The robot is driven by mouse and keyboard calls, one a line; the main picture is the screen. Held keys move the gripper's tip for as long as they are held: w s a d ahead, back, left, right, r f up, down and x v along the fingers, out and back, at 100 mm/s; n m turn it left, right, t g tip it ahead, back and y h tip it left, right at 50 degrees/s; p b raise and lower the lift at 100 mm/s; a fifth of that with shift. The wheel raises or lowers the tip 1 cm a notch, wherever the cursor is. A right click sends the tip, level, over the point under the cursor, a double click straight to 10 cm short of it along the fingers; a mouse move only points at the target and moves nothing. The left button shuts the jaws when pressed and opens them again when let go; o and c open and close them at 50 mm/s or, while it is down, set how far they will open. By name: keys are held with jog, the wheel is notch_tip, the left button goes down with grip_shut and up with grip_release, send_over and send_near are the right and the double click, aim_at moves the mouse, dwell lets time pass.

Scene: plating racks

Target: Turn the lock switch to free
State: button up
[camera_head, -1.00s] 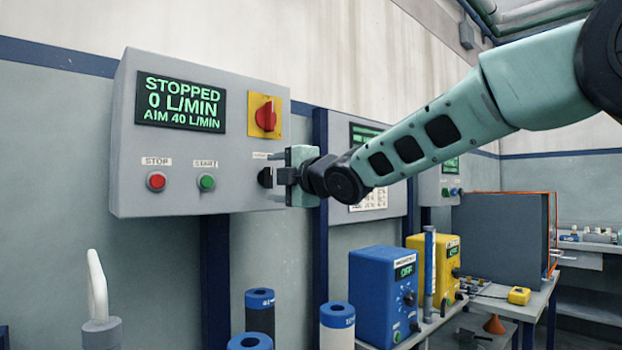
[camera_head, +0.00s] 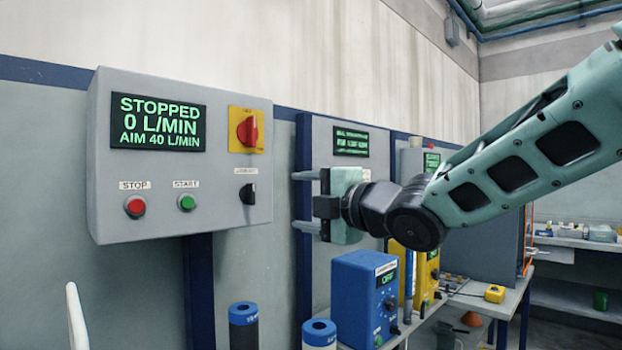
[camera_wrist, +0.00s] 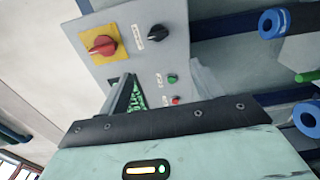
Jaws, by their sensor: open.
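The lock switch is a black knob (camera_head: 249,194) under a small white label, too small to read surely, at the right side of the grey control panel (camera_head: 160,225). Its grip looks near upright in the head view. The black knob also shows in the wrist view (camera_wrist: 156,33), beside its label. My gripper (camera_head: 304,201) is open and empty, right of the knob and apart from it, with its two grey fingers pointing left toward the panel. The fingertips are not clear in the wrist view.
A red rotary switch (camera_head: 247,130) on a yellow plate sits above the knob. A red stop button (camera_head: 135,206) and green start button (camera_head: 187,202) are left of it. The display (camera_head: 158,121) reads STOPPED, 0 L/MIN, AIM 40 L/MIN. A blue box (camera_head: 362,295) stands below my gripper.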

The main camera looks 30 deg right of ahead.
jog(key=shift+s+d+r+p, duration=0.1)
jog(key=shift+s+d+p, duration=0.15)
jog(key=shift+s+p, duration=0.5)
jog(key=shift+w, duration=0.25)
jog(key=s+a+f+m+g+h+p, duration=0.1)
jog(key=s+a+f+m+g, duration=0.3)
jog(key=f, duration=0.4)
jog(key=s+a+f+m+g+h+p, duration=0.1)
jog(key=s+a+f+m+g+h, duration=0.25)
jog(key=f, duration=0.55)
jog(key=s+a+f+m+g, duration=0.2)
jog(key=s+f+m+g, duration=0.1)
jog(key=s, duration=0.6)
jog(key=s+a+f+m+g, duration=0.1)
jog(key=s+f+m+g, duration=0.3)
jog(key=s, duration=0.5)
jog(key=shift+s+a+f+g+h+p, duration=0.4)
jog(key=shift+f+g, duration=0.35)
jog(key=shift+g, duration=0.5)
jog(key=shift+w, duration=0.15)
